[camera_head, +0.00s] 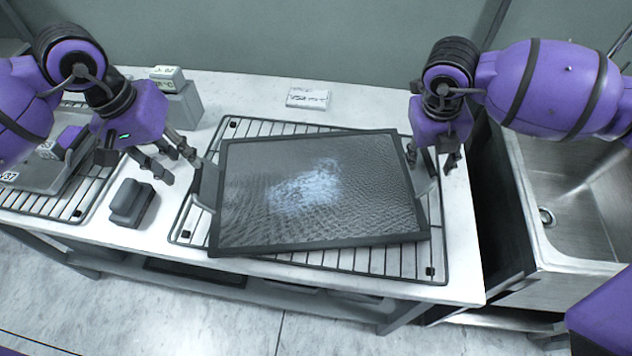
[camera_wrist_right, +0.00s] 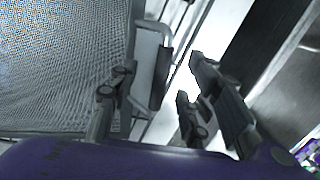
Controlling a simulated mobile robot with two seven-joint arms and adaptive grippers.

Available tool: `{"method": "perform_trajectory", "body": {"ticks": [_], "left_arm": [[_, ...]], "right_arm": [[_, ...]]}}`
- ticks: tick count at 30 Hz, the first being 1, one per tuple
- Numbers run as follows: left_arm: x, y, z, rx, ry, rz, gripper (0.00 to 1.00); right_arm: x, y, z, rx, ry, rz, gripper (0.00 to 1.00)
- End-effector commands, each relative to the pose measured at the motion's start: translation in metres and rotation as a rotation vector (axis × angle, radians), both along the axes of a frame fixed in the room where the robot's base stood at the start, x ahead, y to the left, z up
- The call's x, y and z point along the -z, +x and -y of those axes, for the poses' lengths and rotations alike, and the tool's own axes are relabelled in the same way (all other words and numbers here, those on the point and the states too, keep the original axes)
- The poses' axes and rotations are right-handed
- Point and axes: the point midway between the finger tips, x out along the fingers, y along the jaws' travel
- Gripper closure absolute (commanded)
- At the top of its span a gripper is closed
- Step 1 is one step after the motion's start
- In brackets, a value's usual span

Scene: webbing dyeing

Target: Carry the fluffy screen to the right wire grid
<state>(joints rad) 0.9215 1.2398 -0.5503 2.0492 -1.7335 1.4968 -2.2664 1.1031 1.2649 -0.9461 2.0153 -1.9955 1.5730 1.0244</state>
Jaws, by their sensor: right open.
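The fluffy screen (camera_head: 375,200) is a dark-framed mesh panel with a pale fuzzy patch in its middle. It lies slightly turned on the right wire grid (camera_head: 437,262), whose edges show around it. The screen has a grey handle on its left side (camera_head: 207,186) and one on its right. My left gripper (camera_head: 172,163) is open, just left of the left handle and apart from it. My right gripper (camera_head: 433,160) is open at the right handle. In the right wrist view the handle (camera_wrist_right: 158,72) shows between the spread fingers of my right gripper (camera_wrist_right: 155,100).
Another wire grid (camera_head: 75,207) with a grey tray is at the left. A dark grey block (camera_head: 131,203) lies between the grids. A labelled box (camera_head: 180,104) and a small white sign (camera_head: 308,98) stand behind. A metal sink (camera_head: 575,205) is at the right, past a gap.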

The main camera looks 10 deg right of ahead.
Motion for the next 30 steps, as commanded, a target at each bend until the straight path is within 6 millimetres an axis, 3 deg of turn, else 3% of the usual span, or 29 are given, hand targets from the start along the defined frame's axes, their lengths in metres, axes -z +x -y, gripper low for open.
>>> {"method": "perform_trajectory", "body": {"ticks": [3, 9, 17, 30], "left_arm": [[-0.027, -0.002, -0.006, -0.001, 0.002, 0.005, 0.69], [-0.06, -0.005, -0.013, -0.002, 0.003, 0.002, 0.69], [-0.075, -0.007, -0.015, -0.001, 0.001, 0.0, 0.69], [-0.074, -0.007, -0.015, -0.001, 0.001, 0.0, 0.69]], "right_arm": [[0.0, 0.0, 0.0, 0.0, 0.0, 0.0, 0.56], [0.0, 0.0, 0.0, 0.0, 0.001, 0.0, 0.56], [-0.007, 0.0, -0.002, -0.001, 0.001, 0.002, 0.56], [-0.091, -0.008, -0.018, -0.002, 0.001, 0.005, 0.56]]}}
